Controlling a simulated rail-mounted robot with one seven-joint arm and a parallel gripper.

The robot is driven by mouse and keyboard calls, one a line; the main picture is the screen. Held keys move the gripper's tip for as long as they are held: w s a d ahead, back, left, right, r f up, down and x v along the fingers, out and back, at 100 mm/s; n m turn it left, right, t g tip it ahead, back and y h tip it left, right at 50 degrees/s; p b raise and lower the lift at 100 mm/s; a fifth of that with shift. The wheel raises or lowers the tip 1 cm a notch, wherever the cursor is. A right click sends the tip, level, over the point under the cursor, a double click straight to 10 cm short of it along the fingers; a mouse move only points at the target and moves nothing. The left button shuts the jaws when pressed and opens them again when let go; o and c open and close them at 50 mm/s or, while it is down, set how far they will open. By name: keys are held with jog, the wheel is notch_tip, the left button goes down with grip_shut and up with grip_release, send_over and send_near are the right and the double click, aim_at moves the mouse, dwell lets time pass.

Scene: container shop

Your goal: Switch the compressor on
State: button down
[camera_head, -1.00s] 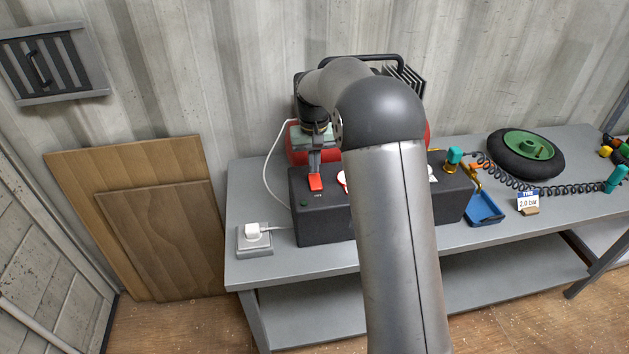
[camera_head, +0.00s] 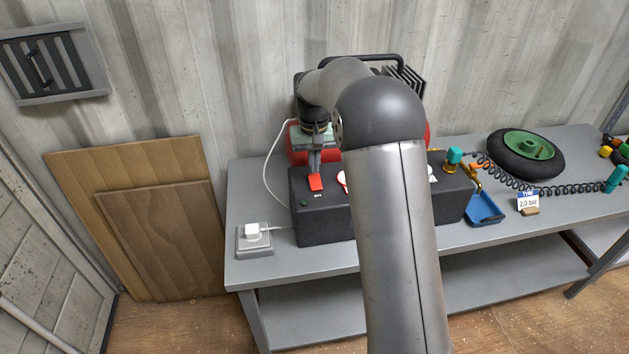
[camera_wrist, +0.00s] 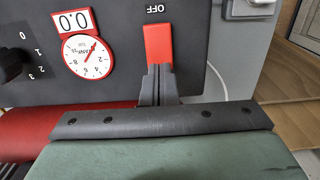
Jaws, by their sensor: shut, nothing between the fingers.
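The compressor has a dark control box (camera_head: 323,220) on the bench, with a red tank (camera_head: 299,156) behind it. Its red rocker switch (camera_head: 316,183) is on the left of the box's top face. The switch (camera_wrist: 159,44) also shows in the wrist view, with the word OFF printed beside it. My gripper (camera_head: 314,170) is shut and empty. Its fingertips (camera_wrist: 158,72) are right at the near end of the switch in the wrist view; whether they touch it I cannot tell. A gauge (camera_wrist: 85,54) and a display reading 0.0 (camera_wrist: 73,21) are next to the switch.
A plug sits in a socket (camera_head: 254,240) left of the box. A blue tray (camera_head: 484,209), a coiled hose (camera_head: 535,187), a 2.0 bar card (camera_head: 528,203) and a wheel (camera_head: 526,154) are to the right. Wooden boards (camera_head: 150,215) lean on the wall.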

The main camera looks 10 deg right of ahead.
aim_at(315, 177)
jog(key=shift+f+b, duration=0.6)
jog(key=shift+f, duration=0.45)
dwell(0.5)
jog(key=shift+r+p, duration=2.65)
jog(key=shift+r, duration=0.95)
jog(key=s+r, duration=0.3)
jog(key=s, duration=0.5)
jog(key=s+r, duration=0.2)
jog(key=s, duration=0.6)
jog(key=s+f, duration=0.2)
jog(key=s, duration=0.8)
jog(key=s+f, duration=0.1)
jog(key=s, duration=0.9)
jog(key=shift+s+f+t, duration=0.4)
